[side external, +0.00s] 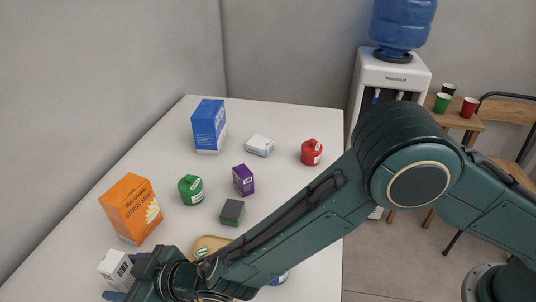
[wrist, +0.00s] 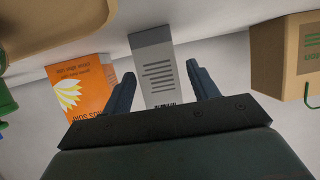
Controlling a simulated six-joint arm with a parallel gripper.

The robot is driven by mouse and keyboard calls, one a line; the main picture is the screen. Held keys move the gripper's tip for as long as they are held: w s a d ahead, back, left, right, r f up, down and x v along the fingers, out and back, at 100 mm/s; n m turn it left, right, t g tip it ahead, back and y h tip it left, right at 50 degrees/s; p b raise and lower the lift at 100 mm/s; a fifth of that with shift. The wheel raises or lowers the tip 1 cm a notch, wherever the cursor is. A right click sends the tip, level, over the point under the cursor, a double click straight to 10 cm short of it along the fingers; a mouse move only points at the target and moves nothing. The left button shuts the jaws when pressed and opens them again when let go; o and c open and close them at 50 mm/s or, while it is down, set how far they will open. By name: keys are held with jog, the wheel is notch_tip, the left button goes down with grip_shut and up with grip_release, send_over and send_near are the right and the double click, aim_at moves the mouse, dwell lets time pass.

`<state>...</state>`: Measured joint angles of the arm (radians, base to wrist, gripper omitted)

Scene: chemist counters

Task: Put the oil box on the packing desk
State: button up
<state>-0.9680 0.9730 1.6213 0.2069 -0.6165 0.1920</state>
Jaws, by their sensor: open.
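No readable label names the oil box, so I cannot tell for certain which one it is. My gripper (wrist: 160,72) is open in the wrist view, with a white and grey box (wrist: 152,60) with printed lines standing between its dark fingers; contact is unclear. What looks like the same box (side external: 115,268) stands at the lower left of the side external view, beside my gripper, whose fingertips are mostly hidden by my arm or cut off by the frame. A white table (side external: 290,125) bears the goods; I cannot tell whether it is the packing desk.
An orange citrus soap box (side external: 131,207) stands close by. Also on the table are a green canister (side external: 190,190), purple box (side external: 243,180), dark box (side external: 232,212), blue box (side external: 208,126) and red canister (side external: 312,152). A cardboard box (wrist: 290,60) is right in the wrist view.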

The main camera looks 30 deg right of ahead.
jog(key=shift+r, duration=0.15)
jog(key=shift+v, duration=6)
jog(key=w+d+r+m+h, duration=0.2)
jog(key=d+r, duration=0.3)
jog(key=d, duration=0.4)
jog(key=w+d+r+m+h, duration=0.1)
jog(key=d+r+m+h, duration=0.1)
jog(key=d+r, duration=0.5)
jog(key=w+d+r+m+h, duration=0.2)
jog(key=d, duration=0.8)
jog(key=s+d+r+m+g+h, duration=0.1)
jog(key=s+d+r, duration=0.1)
jog(key=s+d, duration=0.4)
jog(key=s+d+r+m+g+h, duration=0.1)
jog(key=s+d+r+h, duration=0.15)
jog(key=d, duration=0.55)
jog(key=s+d+m+g, duration=0.1)
jog(key=s+d, duration=0.5)
jog(key=s, duration=0.7)
jog(key=shift+s+d+f+g, duration=0.2)
jog(key=shift+s+g, duration=0.15)
jog(key=shift+g, duration=0.15)
